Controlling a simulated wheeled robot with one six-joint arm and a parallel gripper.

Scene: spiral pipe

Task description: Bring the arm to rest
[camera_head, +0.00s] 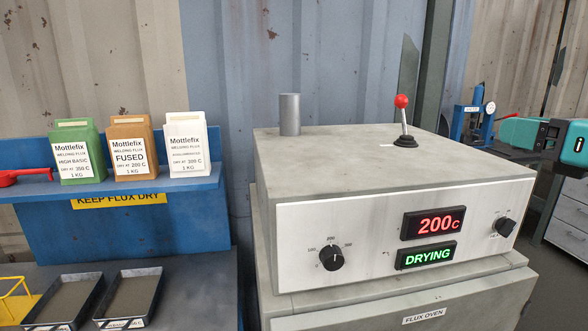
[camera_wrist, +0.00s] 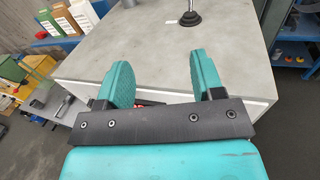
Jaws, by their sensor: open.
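My gripper (camera_wrist: 162,82) shows in the wrist view with its two teal fingers spread apart and nothing between them. It is over the front edge of the flux oven's grey top (camera_wrist: 150,45). In the head view, part of my teal and black arm (camera_head: 545,140) shows at the right edge; the fingertips are not clear there. The flux oven (camera_head: 400,240) reads 200 C in red and DRYING in green. A lever with a red knob (camera_head: 402,101) stands on the oven top, and its black base (camera_wrist: 190,19) shows in the wrist view, apart from my fingers.
A grey vent pipe (camera_head: 290,115) rises from the oven top. A blue shelf (camera_head: 215,190) at left holds green, brown and white flux boxes. Two dark trays (camera_head: 130,296) lie below it. A blue press-like machine (camera_head: 473,122) stands behind at right. The oven top is otherwise clear.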

